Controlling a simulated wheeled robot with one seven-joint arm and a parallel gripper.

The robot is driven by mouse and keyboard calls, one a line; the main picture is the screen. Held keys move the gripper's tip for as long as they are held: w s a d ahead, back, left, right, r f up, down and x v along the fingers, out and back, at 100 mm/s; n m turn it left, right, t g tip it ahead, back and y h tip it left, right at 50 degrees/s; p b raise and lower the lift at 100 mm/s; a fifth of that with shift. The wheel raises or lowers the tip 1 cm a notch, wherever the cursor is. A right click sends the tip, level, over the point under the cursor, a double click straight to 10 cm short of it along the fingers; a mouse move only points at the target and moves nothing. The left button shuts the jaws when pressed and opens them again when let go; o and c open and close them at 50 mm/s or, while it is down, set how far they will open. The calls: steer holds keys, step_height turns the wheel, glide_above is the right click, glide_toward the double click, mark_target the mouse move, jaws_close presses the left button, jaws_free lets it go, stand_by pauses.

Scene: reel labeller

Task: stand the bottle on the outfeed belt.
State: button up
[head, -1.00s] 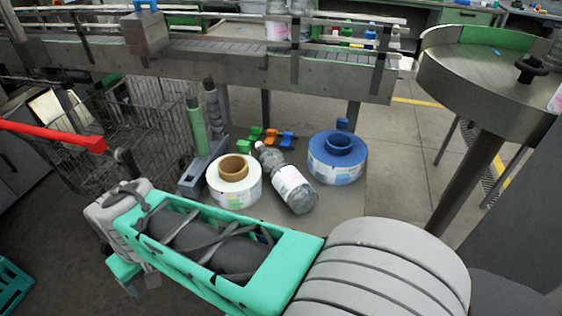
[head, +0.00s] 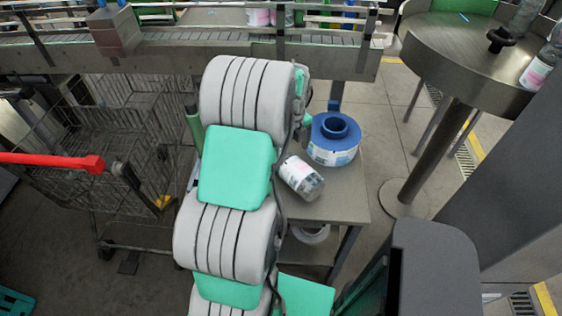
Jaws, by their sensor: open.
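The bottle (head: 302,178), clear with a white and pink label, lies on its side on a low grey table (head: 340,205). Its base end points to the lower right. My arm hides its neck end. A conveyor belt (head: 340,41) runs across the back, higher than the low table; I take it for the outfeed belt, though no marking shows this. My arm stretches up the middle of the head view, over the left of the low table. My gripper's fingers are hidden behind the arm, so its relation to the bottle does not show.
A round metal table (head: 460,50) with bottles is at the right. Bottles with pink labels (head: 259,17) stand at the conveyor. A wire cart (head: 100,150) with a red handle is at the left.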

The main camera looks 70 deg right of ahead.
mark_target(290, 164)
steer(key=f+p, duration=0.1)
steer(key=f, duration=0.2)
steer(key=f+p, duration=0.1)
steer(key=f, duration=0.2)
steer(key=shift+a+f, duration=0.2)
steer(key=shift+f, duration=0.2)
steer(key=c, duration=2)
steer(key=shift+w+d+r, duration=0.1)
steer(key=shift+d+r, duration=0.05)
steer(key=shift+r, duration=0.05)
